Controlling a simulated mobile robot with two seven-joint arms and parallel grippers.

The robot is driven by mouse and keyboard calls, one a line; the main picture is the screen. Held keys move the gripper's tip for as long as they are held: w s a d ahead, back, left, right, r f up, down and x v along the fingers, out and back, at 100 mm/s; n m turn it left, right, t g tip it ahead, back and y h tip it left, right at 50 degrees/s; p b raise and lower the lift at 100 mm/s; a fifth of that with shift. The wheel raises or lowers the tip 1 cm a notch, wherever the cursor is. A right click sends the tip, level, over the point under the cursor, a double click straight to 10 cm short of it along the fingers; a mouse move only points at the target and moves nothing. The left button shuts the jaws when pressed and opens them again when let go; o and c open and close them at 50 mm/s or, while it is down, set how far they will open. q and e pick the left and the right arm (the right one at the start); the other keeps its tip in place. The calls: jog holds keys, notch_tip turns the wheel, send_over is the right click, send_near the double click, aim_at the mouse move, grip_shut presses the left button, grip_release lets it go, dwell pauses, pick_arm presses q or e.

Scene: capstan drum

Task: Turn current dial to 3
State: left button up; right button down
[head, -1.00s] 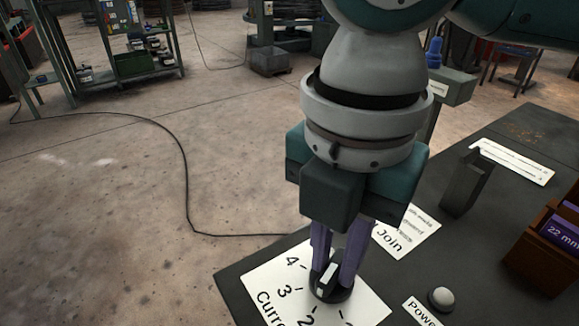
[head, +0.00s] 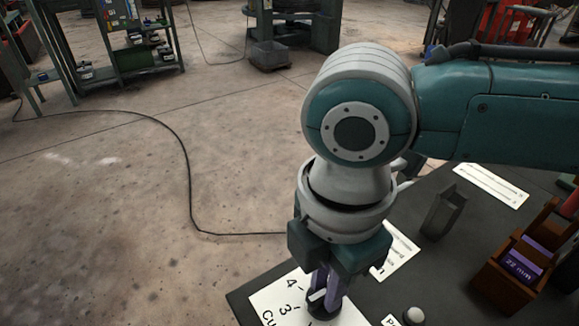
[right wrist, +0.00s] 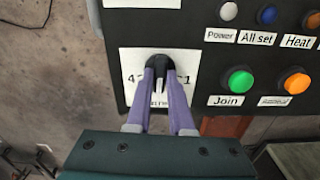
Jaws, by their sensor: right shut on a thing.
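The current dial, a black round knob (head: 322,309) with a pale stripe, sits on a white label card (head: 268,305) at the front of the dark panel. The figures 4 and 3 show on the card in the head view. My right gripper (head: 325,292) points down with its purple fingers shut on the knob. In the right wrist view the fingers close around both sides of the knob (right wrist: 159,63). There 4 shows at the left and 1 at the right, while the figures between are hidden. I cannot tell which figure the knob points to. My left gripper is not in view.
The right wrist view shows a green Join button (right wrist: 239,80), an orange button (right wrist: 296,82) and several lamps beside the dial. In the head view a pale round button (head: 414,316), a dark grey holder (head: 443,211) and a brown rack (head: 518,258) stand on the panel.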

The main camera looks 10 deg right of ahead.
jog(key=m+p, duration=0.2)
jog(key=shift+r+m, duration=0.15)
jog(key=shift+m, duration=0.15)
jog(key=shift+m+p, duration=0.5)
jog(key=shift+p, duration=0.1)
jog(key=c, duration=0.8)
grip_release()
